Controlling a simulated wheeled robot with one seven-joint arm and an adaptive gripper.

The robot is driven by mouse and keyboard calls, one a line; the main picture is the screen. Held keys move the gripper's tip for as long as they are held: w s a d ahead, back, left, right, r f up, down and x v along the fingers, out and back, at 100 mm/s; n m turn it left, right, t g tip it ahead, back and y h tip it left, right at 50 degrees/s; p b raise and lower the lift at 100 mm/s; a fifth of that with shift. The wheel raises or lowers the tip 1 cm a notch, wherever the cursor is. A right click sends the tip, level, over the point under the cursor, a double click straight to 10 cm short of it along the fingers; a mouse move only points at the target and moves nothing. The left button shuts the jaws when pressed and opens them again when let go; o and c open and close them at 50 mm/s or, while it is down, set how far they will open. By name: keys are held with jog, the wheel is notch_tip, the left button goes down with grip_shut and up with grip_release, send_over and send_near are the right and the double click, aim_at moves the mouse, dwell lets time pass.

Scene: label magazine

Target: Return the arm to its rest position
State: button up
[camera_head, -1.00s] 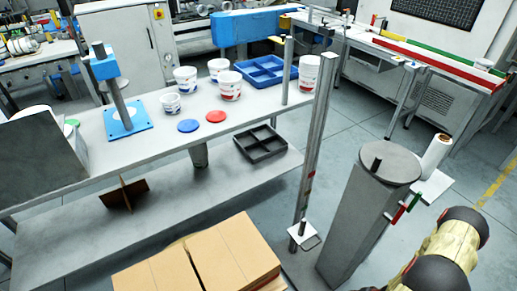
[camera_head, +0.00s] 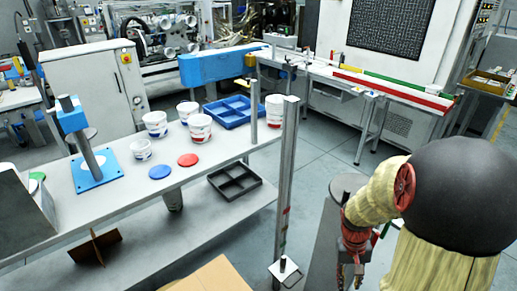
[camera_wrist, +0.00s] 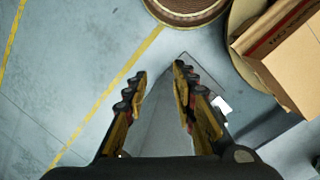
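My arm is folded at the right of the head view, a big dark joint with yellowish covered links. My gripper (camera_wrist: 158,85) shows in the wrist view with its two dark and yellow fingers apart and nothing between them. It points down over the grey floor and a grey surface below.
The table (camera_head: 105,199) at left bears white tubs (camera_head: 200,127), a blue tray (camera_head: 228,112), a blue lid (camera_head: 159,172) and a red lid (camera_head: 188,160). A metal post (camera_head: 287,180) stands near the arm. Cardboard boxes (camera_wrist: 290,50) lie at upper right in the wrist view.

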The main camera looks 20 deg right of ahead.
jog(key=a+r+n+t+p, duration=0.1)
jog(key=a+r+n+t, duration=0.1)
jog(key=a+r, duration=0.9)
jog(key=a+r+n+t+p, duration=0.2)
jog(key=a+r+t, duration=0.3)
jog(key=a+r, duration=0.7)
notch_tip(320, 180, up, 5)
jog(key=shift+s+r+n+t+y, duration=0.1)
jog(key=shift+s+n+t+y, duration=0.25)
jog(key=shift+n, duration=0.35)
jog(key=shift+d, duration=0.2)
